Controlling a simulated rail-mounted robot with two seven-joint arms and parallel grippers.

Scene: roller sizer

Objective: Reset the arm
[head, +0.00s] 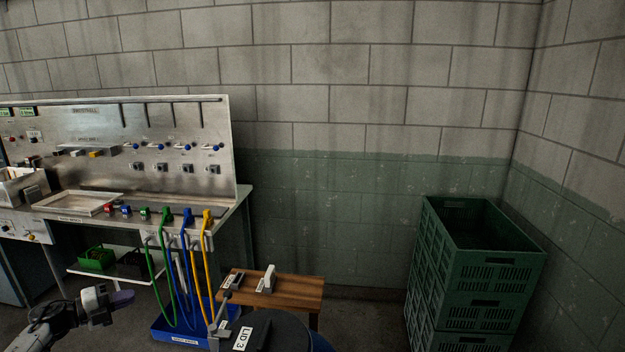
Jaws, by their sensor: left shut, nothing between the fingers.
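My left arm comes in at the lower left. Its gripper (122,298) is shut and empty, held in front of the bench, away from any object. Its fingertips point right, and the fingers look dark and slightly purple. My right gripper does not show in the head view.
A steel bench panel (165,165) with switches stands at left, with green, blue and yellow hoses (208,262) hanging to a blue bin (172,336). A wooden stool (295,291) and a dark lid (275,329) marked LID 3 are at bottom centre. Green crates (478,270) are stacked at right.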

